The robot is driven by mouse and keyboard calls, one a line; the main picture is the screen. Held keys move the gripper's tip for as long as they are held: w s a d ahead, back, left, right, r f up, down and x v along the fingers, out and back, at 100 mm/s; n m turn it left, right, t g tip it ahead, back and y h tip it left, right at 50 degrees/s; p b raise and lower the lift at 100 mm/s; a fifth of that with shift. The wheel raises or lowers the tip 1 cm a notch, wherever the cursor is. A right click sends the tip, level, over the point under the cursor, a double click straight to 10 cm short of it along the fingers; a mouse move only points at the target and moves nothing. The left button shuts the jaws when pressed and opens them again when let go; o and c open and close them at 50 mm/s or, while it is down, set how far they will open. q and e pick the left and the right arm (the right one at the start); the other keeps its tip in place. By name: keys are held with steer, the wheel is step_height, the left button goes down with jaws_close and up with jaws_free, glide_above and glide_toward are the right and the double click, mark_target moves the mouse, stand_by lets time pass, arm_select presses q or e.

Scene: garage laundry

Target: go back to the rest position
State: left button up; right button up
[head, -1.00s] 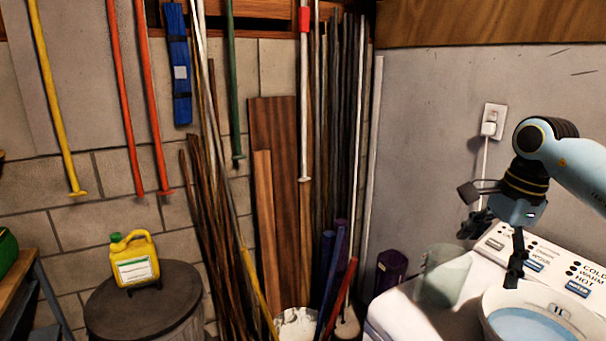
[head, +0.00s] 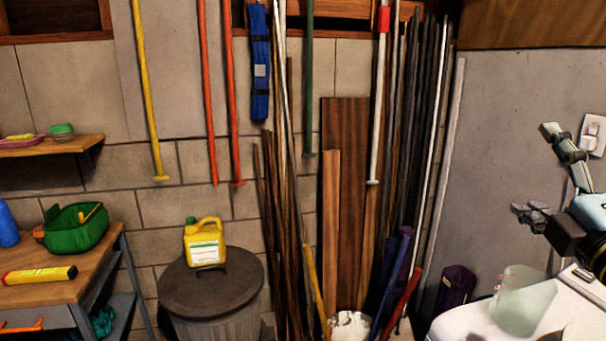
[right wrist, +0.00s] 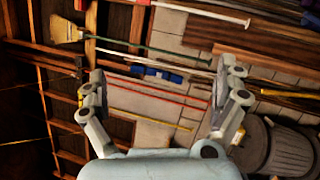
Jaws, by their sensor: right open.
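My right gripper (head: 540,172) is at the right edge of the head view, raised above the white washer top, its fingers spread and empty. In the right wrist view the two fingers of my right gripper (right wrist: 158,100) stand wide apart with nothing between them. My left gripper does not show in the head view.
A translucent cup (head: 523,302) stands on the white washer (head: 470,325) below my right gripper. A yellow jug (head: 205,245) sits on a lidded bin (head: 212,290). A wooden bench (head: 100,255) holds a green bag (head: 76,228). Poles and boards lean in the corner.

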steer(key=s+d+f+m+g+h, duration=0.35)
steer(key=s+f+m+g, duration=0.7)
steer(key=f+m, duration=0.35)
steer(key=s+a+f+m+g+y, duration=0.2)
steer(key=s+a+f+g, duration=0.15)
steer(key=s, duration=0.45)
steer(key=s+a+f+m+g+y, duration=0.25)
steer(key=s+a+f, duration=0.25)
steer(key=s, duration=0.3)
step_height(320, 180, down, 42)
steer(key=s+d+g+b, duration=0.2)
steer(key=d+b, duration=0.1)
steer(key=b, duration=1.1)
steer(key=s+f+b, duration=0.5)
steer(key=s+f, duration=0.4)
steer(key=f, duration=0.3)
steer(key=s+f+g+b, duration=0.1)
steer(key=s+f+b, duration=0.4)
steer(key=s+f, duration=0.3)
step_height(320, 180, down, 4)
steer(key=shift+s+d+f, duration=0.2)
steer(key=shift+s+d, duration=0.15)
steer(key=shift+d, duration=0.05)
